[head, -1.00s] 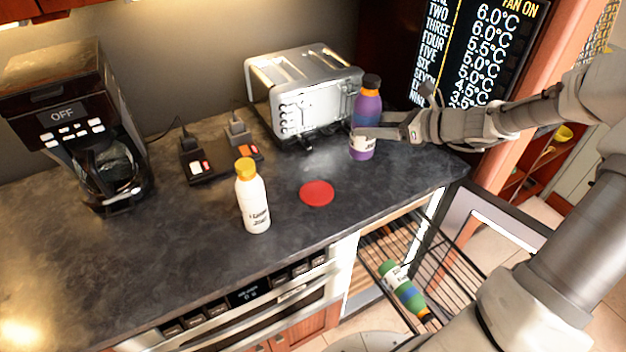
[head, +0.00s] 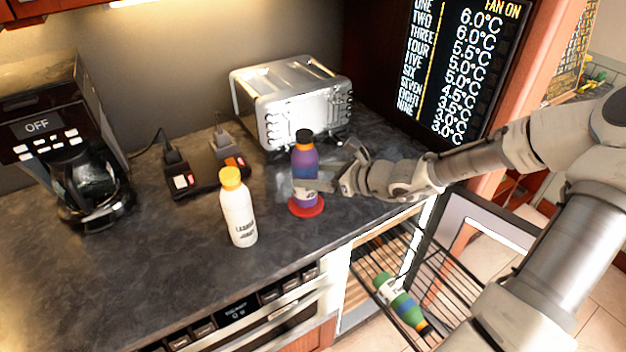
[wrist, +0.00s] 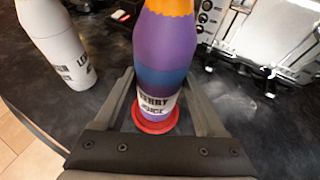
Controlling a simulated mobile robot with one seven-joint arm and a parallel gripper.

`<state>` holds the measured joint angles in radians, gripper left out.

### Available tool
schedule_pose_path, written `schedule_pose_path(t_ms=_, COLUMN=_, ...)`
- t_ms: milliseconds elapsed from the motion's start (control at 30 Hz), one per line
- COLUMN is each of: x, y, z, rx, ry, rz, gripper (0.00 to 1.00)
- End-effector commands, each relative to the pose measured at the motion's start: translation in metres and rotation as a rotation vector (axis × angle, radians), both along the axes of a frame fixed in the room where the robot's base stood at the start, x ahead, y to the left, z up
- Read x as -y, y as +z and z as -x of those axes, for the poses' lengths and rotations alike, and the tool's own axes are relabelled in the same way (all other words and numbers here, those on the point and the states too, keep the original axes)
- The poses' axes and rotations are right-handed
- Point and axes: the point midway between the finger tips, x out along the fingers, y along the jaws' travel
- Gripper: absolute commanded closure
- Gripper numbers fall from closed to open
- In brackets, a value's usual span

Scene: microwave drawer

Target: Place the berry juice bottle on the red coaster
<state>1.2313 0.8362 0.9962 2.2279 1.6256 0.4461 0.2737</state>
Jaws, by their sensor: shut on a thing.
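The berry juice bottle (head: 304,163) is purple with an orange band and a dark cap. It stands upright over the red coaster (head: 307,209) on the dark counter; I cannot tell for sure whether its base touches the coaster. In the wrist view the label of the bottle (wrist: 157,104) reads "BERRY JUICE", and the coaster (wrist: 155,124) shows around its base. My gripper (head: 306,186) is shut on the lower part of the bottle, coming from the right. The gripper (wrist: 158,100) has one finger on each side of it.
A white bottle with a yellow cap (head: 238,208) stands left of the coaster. A silver toaster (head: 292,100) is behind. Black chargers (head: 207,167) and a coffee maker (head: 70,145) are at left. A green-blue bottle (head: 400,300) lies on a pulled-out rack (head: 440,290) below.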

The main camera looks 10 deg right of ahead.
Motion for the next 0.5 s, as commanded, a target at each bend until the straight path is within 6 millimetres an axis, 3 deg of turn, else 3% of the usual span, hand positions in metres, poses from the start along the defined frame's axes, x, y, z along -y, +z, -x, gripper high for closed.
schedule_pose_path(t_ms=467, x=-0.0002, y=-0.0109, z=-0.0005, rx=0.003, ry=0.001, rz=0.001, gripper=1.00)
schedule_pose_path(t_ms=500, x=0.0002, y=-0.0105, z=-0.0001, rx=0.001, ry=0.000, rz=0.001, gripper=0.23)
